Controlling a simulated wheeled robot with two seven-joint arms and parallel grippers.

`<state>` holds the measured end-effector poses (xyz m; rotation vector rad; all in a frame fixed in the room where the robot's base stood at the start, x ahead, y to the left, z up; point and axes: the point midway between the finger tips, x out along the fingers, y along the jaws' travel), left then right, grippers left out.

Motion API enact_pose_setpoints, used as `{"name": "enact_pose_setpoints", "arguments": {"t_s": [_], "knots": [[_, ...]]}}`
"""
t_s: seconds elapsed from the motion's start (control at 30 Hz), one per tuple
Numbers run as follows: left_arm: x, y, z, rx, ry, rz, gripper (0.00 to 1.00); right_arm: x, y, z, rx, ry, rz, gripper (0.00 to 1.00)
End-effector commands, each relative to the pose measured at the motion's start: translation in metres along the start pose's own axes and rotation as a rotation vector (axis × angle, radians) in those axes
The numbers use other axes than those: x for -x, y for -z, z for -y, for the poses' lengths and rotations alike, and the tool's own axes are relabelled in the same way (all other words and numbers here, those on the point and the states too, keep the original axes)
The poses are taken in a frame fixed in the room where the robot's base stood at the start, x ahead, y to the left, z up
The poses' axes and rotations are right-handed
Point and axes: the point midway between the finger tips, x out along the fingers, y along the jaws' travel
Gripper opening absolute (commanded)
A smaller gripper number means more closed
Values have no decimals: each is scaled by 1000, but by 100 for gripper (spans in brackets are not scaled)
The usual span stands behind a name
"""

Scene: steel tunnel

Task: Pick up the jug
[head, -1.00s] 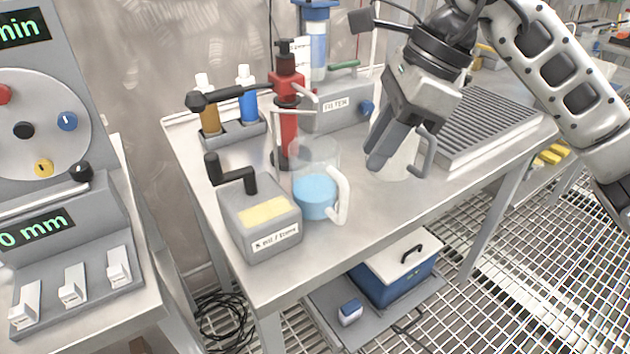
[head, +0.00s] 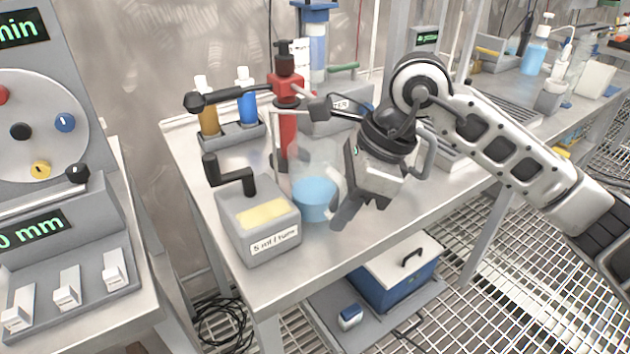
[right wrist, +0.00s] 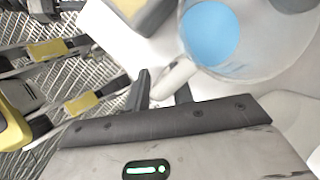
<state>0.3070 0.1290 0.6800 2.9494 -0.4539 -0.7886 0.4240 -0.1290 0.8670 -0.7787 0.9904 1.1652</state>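The jug (head: 314,192) is clear, with blue liquid in it and a pale handle. It stands upright on the steel table, right of the grey box with the crank. In the head view my right gripper (head: 347,212) hides its handle. In the right wrist view the jug (right wrist: 212,38) is at the top, and its handle (right wrist: 174,80) reaches down between the two dark fingers of my right gripper (right wrist: 165,92). The fingers are apart, one on each side of the handle. Whether they touch it is unclear. My left gripper is not in view.
The grey crank box (head: 258,230) stands close left of the jug. A red stand (head: 288,125) with a dark side arm rises behind it. The table's front right is clear.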

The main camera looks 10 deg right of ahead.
Motion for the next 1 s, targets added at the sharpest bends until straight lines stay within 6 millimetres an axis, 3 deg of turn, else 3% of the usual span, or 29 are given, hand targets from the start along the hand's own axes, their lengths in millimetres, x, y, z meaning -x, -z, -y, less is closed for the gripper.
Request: {"name": "enact_pose_setpoints", "arguments": {"t_s": [0.07,0.17,0.53,0.73,1.0], "knots": [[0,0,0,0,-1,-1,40,0,0,0,0,0,0,23],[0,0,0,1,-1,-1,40,0,0,0,0,0,0,0],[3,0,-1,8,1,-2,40,2,-1,0,0,2,1,0],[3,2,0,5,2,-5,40,16,-7,1,1,3,1,0],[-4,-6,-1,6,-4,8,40,26,25,-46,0,4,-2,0]]}}
